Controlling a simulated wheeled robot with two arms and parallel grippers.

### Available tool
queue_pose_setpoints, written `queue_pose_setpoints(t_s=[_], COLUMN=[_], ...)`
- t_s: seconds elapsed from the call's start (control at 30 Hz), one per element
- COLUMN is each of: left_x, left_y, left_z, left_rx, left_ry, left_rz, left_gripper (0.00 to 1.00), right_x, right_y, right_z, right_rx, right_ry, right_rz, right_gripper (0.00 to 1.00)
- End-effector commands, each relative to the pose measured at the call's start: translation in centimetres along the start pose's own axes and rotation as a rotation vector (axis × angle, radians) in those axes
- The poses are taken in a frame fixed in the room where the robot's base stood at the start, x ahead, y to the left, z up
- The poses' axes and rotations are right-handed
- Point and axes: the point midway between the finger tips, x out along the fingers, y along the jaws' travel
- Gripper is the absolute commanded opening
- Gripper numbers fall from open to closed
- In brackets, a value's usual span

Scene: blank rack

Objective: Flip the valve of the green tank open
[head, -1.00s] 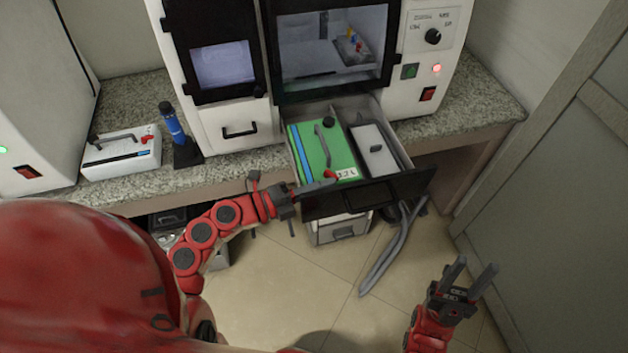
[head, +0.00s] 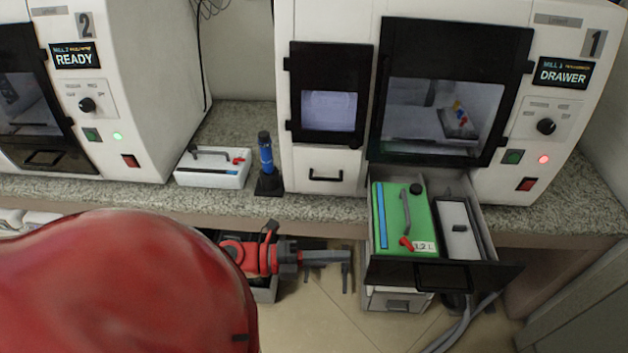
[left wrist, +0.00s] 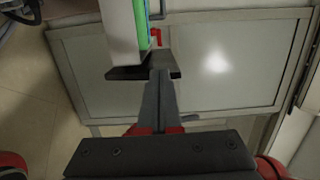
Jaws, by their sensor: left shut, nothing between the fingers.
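The green tank (head: 388,222) sits in the pulled-out drawer (head: 487,275) of the right machine. It has a grey handle, a black cap and a blue strip. Its small red valve (head: 406,243) is at the front end beside a "1.2 L" label. My left gripper (head: 345,257) is shut and empty, left of the drawer front and apart from the valve. In the left wrist view its shut fingers (left wrist: 159,78) point toward the drawer's dark front edge. A green tank edge (left wrist: 141,22) and the red valve (left wrist: 156,36) show beyond. My right gripper is out of view.
A lidded grey-white box (head: 458,240) lies in the drawer right of the tank. A white tank (head: 212,172) with a red valve and a blue bottle (head: 266,155) stand on the counter. The right machine's screen (head: 563,73) reads "DRAWER". Hoses hang below the drawer.

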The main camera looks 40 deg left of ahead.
Motion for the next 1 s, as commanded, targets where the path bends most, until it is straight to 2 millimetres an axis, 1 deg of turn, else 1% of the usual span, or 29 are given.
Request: queue_pose_setpoints(t_s=[0.03,0.1,0.2,0.3,0.43,0.83,1.0], left_x=[-1.2,-2.4,-3.6,-4.3,-4.7,-4.7,-4.0], left_y=[0.2,0.1,0.1,0.0,-0.1,-0.1,-0.6], left_z=[0.2,0.1,0.2,0.1,0.0,0.0,-0.4], left_rx=[0.000,0.000,0.000,0.002,0.002,0.002,-0.002], left_ry=[-0.010,-0.007,-0.006,-0.002,0.001,0.000,0.023], left_rz=[0.000,-0.001,-0.001,0.000,-0.001,-0.001,-0.039], left_gripper=[0.00,0.00,0.00,0.00,0.00,0.00,0.00], right_x=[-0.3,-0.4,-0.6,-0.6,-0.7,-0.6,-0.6], right_y=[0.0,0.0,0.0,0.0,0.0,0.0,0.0], right_z=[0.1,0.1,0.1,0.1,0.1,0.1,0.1], right_rx=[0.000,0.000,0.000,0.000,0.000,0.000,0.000], right_ry=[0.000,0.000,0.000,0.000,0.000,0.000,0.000], right_rz=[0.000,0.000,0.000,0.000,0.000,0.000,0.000], right_gripper=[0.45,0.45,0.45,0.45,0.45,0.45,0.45])
